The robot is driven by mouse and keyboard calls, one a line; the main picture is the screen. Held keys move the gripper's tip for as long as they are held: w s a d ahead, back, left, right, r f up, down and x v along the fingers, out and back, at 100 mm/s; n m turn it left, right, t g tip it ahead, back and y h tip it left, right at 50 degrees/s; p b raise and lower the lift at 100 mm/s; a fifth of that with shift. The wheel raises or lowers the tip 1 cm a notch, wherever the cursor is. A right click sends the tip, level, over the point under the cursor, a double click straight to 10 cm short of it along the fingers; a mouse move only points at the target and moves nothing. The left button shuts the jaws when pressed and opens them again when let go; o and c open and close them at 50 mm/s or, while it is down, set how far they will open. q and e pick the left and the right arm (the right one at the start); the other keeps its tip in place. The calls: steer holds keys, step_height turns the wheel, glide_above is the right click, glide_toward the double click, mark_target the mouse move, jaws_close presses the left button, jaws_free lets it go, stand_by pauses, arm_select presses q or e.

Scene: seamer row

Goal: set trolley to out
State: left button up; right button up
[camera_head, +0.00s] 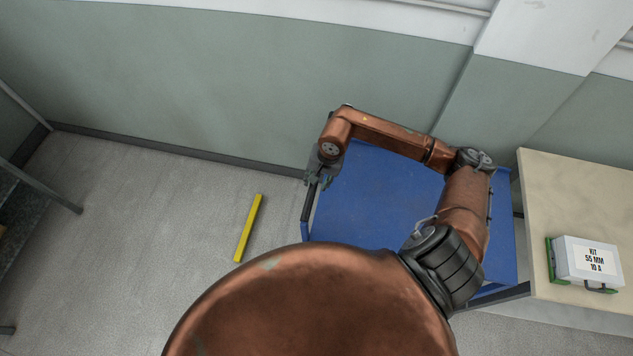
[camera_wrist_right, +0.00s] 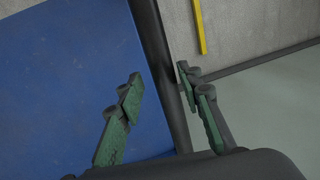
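The blue trolley (camera_head: 375,195) stands against the wall, under my right arm, with its flat blue top showing. Its dark handle bar (camera_head: 308,204) runs along its left side. My right gripper (camera_head: 318,180) is at the far part of this handle. In the right wrist view, the green-padded fingers of my right gripper (camera_wrist_right: 159,84) stand apart, one on each side of the dark handle bar (camera_wrist_right: 163,60). A gap shows between the left finger and the bar. The blue top (camera_wrist_right: 65,80) fills the left of that view. My left gripper is not in view.
A yellow floor strip (camera_head: 248,228) lies left of the trolley, with bare floor around it. A beige table (camera_head: 575,185) stands close on the right, holding a white kit box (camera_head: 588,258). A dark bench or shelf (camera_head: 30,195) is at far left.

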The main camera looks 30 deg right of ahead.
steer(key=shift+s+a+r, duration=0.15)
steer(key=shift+r, duration=0.1)
steer(key=shift+r, duration=0.3)
steer(key=r, duration=0.3)
steer(key=s+d+r, duration=0.1)
steer(key=r, duration=0.7)
steer(key=shift+s+d, duration=0.35)
